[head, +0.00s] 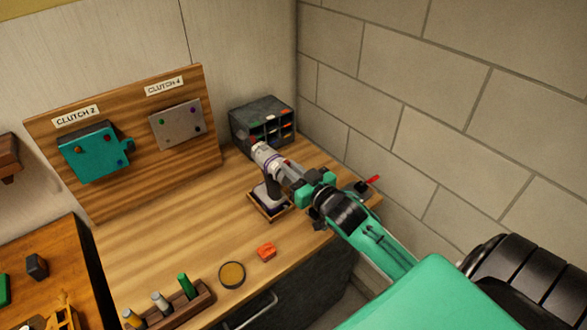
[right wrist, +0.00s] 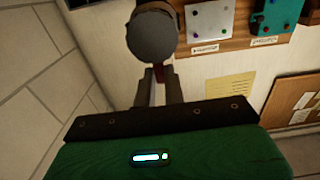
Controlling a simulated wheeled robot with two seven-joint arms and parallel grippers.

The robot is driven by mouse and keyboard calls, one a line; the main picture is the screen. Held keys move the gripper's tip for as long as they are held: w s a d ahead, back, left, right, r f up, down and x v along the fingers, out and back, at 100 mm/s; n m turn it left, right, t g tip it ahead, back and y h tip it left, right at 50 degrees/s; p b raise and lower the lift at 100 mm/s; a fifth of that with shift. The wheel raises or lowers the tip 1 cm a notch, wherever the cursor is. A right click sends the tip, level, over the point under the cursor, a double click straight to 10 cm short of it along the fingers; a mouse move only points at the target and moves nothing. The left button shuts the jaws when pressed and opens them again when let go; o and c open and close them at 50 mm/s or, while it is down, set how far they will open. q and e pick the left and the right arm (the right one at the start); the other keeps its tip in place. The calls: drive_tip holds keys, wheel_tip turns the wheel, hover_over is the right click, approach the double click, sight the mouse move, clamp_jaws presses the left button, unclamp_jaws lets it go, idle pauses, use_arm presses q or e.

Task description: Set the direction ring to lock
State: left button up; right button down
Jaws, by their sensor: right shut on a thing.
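A grey-white cordless driver (head: 263,158) with a dark handle stands upright in a small wooden-rimmed stand (head: 257,209) on the bench. Its head points up and left. My right gripper (head: 293,178) reaches in from the right and is shut at the driver's rear end. In the right wrist view, my two fingers (right wrist: 159,88) meet just below a round dark grey end (right wrist: 152,35) of the driver. A small red part (right wrist: 161,72) shows at the fingertips. The direction ring's marks cannot be read, and my gripper hides part of it. My left gripper is out of view.
A dark drawer organiser (head: 240,128) stands behind the driver by the block wall. A red-handled item (head: 368,183) lies near the right bench edge. An orange block (head: 266,251), a round tin (head: 232,274) and a wooden rack (head: 180,309) stand in front. A clutch board (head: 140,180) stands behind left.

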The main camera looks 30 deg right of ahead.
drive_tip(key=c, duration=1.5)
unclamp_jaws()
drive_tip(key=shift+s+d+b, duration=0.15)
drive_tip(key=shift+s+b, duration=0.7)
drive_tip(key=shift+s, duration=1.45)
drive_tip(key=shift+s+d+b, duration=0.2)
drive_tip(key=shift+s+b, duration=0.6)
drive_tip(key=shift+s, duration=1.5)
drive_tip(key=shift+s+d+b, duration=0.15)
drive_tip(key=shift+s+b, duration=0.7)
drive_tip(key=shift+s, duration=1.45)
drive_tip(key=shift+f, duration=0.1)
